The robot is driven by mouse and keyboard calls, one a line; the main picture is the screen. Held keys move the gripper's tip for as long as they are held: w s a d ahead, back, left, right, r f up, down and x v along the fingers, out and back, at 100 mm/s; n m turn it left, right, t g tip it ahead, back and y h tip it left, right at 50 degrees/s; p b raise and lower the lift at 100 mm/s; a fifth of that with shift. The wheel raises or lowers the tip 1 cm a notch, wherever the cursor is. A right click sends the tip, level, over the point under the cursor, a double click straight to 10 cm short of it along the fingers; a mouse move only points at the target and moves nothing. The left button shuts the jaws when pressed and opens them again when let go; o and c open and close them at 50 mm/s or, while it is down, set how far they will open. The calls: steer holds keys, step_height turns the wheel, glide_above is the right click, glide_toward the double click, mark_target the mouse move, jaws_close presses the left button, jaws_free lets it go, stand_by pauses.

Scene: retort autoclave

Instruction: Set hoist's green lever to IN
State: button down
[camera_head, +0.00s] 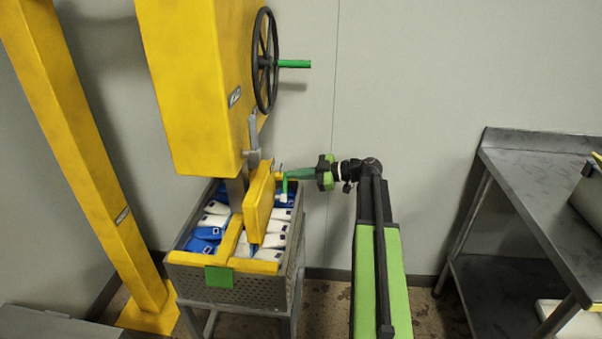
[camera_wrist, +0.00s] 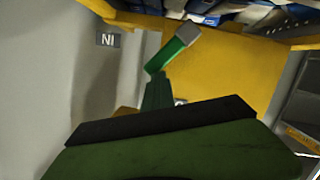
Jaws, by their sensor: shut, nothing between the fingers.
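The yellow hoist (camera_head: 185,90) stands at the left of the head view, its lower yellow block (camera_head: 259,203) over a crate. The green lever (camera_head: 285,186) with a pale tip hangs down at the right side of this block. In the wrist view the lever (camera_wrist: 172,55) slants up to its grey tip, and a grey IN label (camera_wrist: 108,39), seen upside down, lies left of it. My gripper (camera_head: 291,174) points left at the lever; its fingers (camera_wrist: 157,88) are shut and empty. The fingertips overlap the lever's lower end in the wrist view; whether they touch I cannot tell.
A perforated grey crate (camera_head: 228,288) of blue and white pouches stands under the hoist. A black handwheel (camera_head: 265,60) with a green handle (camera_head: 294,64) is above my gripper. A steel table (camera_head: 540,185) stands at the right.

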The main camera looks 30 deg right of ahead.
steer(key=p+v, duration=0.1)
steer(key=v, duration=0.9)
steer(key=shift+s+r, duration=0.2)
steer(key=shift+s, duration=0.05)
steer(key=shift+a, duration=0.1)
